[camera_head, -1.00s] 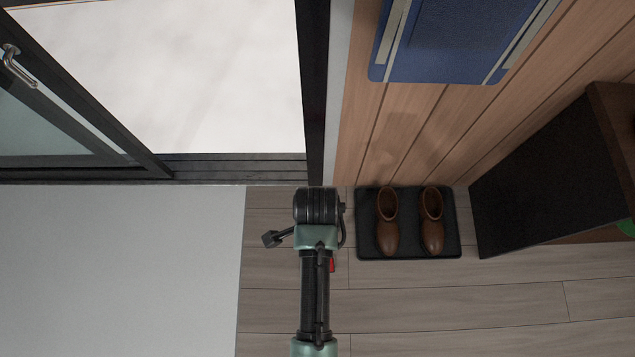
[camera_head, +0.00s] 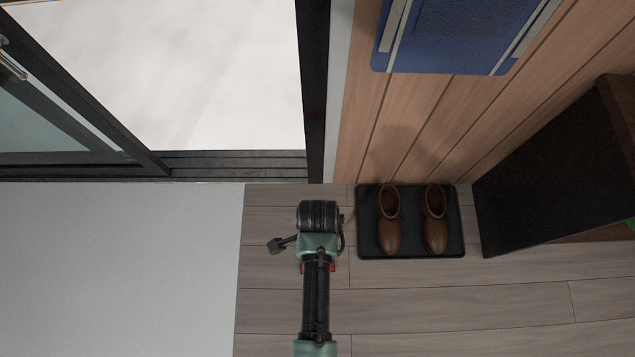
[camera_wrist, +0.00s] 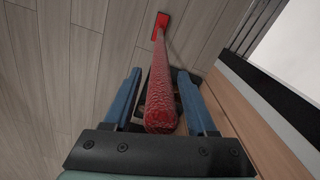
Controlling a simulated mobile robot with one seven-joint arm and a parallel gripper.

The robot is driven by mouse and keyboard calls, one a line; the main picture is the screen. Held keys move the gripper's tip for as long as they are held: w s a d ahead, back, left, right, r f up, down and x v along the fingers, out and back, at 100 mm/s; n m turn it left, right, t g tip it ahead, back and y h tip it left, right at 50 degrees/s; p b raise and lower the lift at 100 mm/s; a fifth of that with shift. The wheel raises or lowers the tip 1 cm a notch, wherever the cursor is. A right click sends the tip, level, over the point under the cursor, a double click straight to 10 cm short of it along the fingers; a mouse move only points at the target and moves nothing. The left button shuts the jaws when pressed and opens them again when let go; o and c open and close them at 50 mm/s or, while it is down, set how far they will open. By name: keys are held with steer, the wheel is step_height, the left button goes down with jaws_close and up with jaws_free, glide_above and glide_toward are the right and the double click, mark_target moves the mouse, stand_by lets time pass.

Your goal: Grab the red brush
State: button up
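The red brush (camera_wrist: 160,85) shows in the wrist view as a long red handle. Its near end lies between my gripper's blue fingers, and its far end reaches a red head on the wood floor. My gripper (camera_wrist: 163,100) is open, with a finger on each side of the handle and a visible gap on both sides. In the head view my arm covers most of the brush; only small red bits (camera_head: 332,267) show beside it. The fingers are hidden there beneath my wrist.
A black tray (camera_head: 400,251) with a pair of brown boots (camera_head: 389,225) lies right of my arm. A dark cabinet (camera_head: 545,165) stands farther right. A wood wall with a blue panel (camera_head: 455,40) and an open door frame (camera_head: 315,90) are beyond. Plank floor is clear nearer me.

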jaws_close()
stand_by(1.2)
